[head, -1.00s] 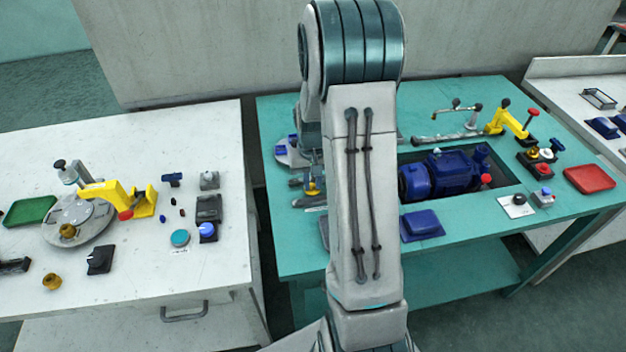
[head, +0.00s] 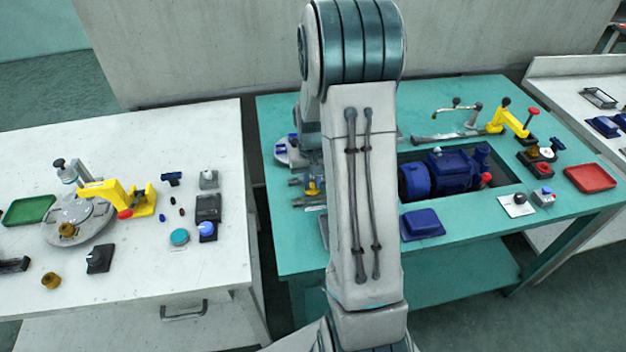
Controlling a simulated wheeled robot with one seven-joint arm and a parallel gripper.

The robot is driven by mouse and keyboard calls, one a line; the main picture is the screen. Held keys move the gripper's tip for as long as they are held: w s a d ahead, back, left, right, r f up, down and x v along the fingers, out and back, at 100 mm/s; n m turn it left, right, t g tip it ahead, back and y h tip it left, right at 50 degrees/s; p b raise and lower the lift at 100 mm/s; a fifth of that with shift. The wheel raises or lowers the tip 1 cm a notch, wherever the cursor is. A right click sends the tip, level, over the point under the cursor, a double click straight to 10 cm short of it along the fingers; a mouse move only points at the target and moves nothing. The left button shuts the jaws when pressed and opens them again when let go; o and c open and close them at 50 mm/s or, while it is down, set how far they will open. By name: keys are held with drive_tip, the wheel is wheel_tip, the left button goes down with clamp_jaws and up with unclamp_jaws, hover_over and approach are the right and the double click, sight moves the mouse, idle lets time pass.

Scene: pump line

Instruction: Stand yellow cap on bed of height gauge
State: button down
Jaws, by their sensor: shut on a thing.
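My gripper (head: 312,178) shows small and partly hidden at the left edge of my own arm, low over the left part of the teal table. It is shut on the yellow cap (head: 313,189), a small yellow spot below the wrist. Grey metal parts with a pale label (head: 307,202) lie by the cap; they may belong to the height gauge, but my arm hides much of this area. I cannot tell whether the cap touches a surface.
A yellow clamp (head: 512,122) stands behind. The white table (head: 130,280) at left holds a green tray (head: 30,210) and loose parts.

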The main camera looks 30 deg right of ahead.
drive_tip(key=c, duration=0.7)
unclamp_jaws()
drive_tip(key=shift+d+r, duration=0.1)
drive_tip(key=shift+r+p, duration=1.5)
drive_tip(key=shift+r, duration=0.5)
drive_tip(key=shift+r+p, duration=0.9)
drive_tip(key=shift+r, duration=0.5)
